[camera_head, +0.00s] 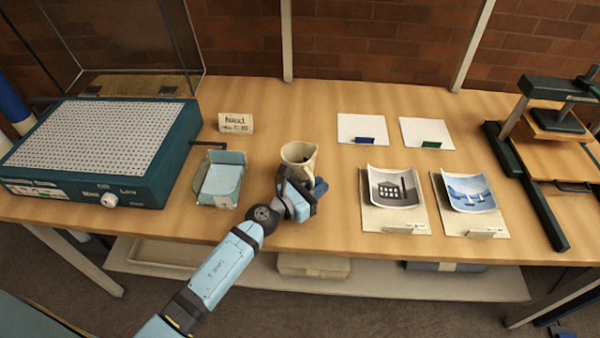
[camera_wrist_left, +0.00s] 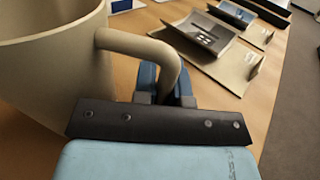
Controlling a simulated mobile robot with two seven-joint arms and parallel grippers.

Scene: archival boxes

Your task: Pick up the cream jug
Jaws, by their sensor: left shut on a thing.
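The cream jug (camera_head: 297,153) stands at the middle of the wooden table in the head view, with a dark opening at its top. It fills the left of the left wrist view (camera_wrist_left: 55,65), with its curved handle (camera_wrist_left: 145,45) toward the gripper. My left gripper (camera_head: 311,190) is at the near right side of the jug. In the wrist view its blue fingers (camera_wrist_left: 163,82) are shut on the jug's handle. The fingertips are partly hidden behind the handle. I cannot tell whether the jug's base touches the table. My right gripper is not in view.
A light blue tray (camera_head: 240,169) lies left of the jug, and a small sign (camera_head: 236,123) stands behind it. A perforated teal unit (camera_head: 100,135) fills the far left. Two curled pictures (camera_head: 394,188) lie on boards at right. A press (camera_head: 545,140) stands far right.

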